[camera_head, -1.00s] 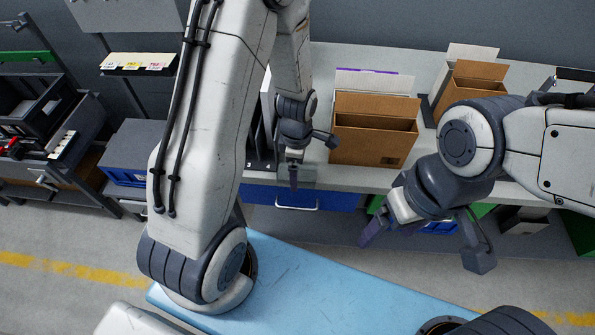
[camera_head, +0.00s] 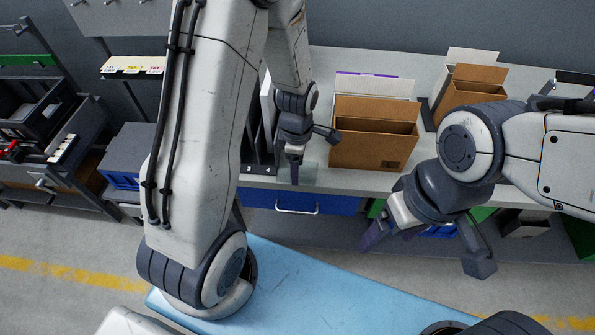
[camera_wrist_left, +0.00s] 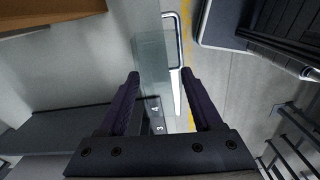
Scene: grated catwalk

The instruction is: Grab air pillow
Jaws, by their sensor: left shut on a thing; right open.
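The air pillow (camera_head: 309,174) is a clear, greenish see-through thing at the front edge of the grey worktop. In the left wrist view the air pillow (camera_wrist_left: 156,55) lies between the two dark fingers. My left gripper (camera_head: 313,156) is shut on it; the left wrist view shows the gripper (camera_wrist_left: 160,76) from behind. Whether the pillow still touches the worktop I cannot tell. My right gripper (camera_head: 424,254) is open and empty, in front of the worktop's front edge at the right.
An open cardboard box (camera_head: 372,146) stands just right of my left gripper. A second cardboard box (camera_head: 470,88) is further right. Dark upright holders (camera_head: 260,145) stand left of the gripper. A blue drawer (camera_head: 335,202) sits below the worktop (camera_head: 350,178).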

